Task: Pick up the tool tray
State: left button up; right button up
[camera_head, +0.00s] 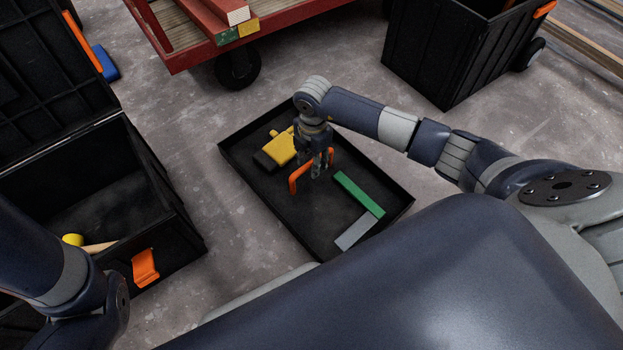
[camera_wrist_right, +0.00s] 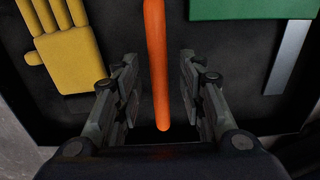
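The tool tray (camera_head: 262,218) is a black, shallow, rectangular tray on the floor in the middle of the head view. An orange handle (camera_head: 294,182) rises from it and also shows in the right wrist view (camera_wrist_right: 156,40). Yellow gloves (camera_head: 283,150) and a green-and-grey tool (camera_head: 357,194) lie in the tray. My right gripper (camera_head: 317,170) is over the tray at the handle. In the right wrist view its fingers (camera_wrist_right: 158,85) are apart, one on each side of the handle, with gaps visible. My left arm shows at the lower left, but its gripper is out of view.
An open black toolbox (camera_head: 168,215) with an orange latch (camera_head: 145,267) stands left of the tray. A red cart (camera_head: 180,60) carrying red battens (camera_head: 205,15) is behind it. A black wheeled box (camera_head: 430,60) stands at the upper right. Bare floor lies between them.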

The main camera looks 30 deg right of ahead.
grip_shut()
jog(key=shift+r, duration=0.1)
dwell(0.3)
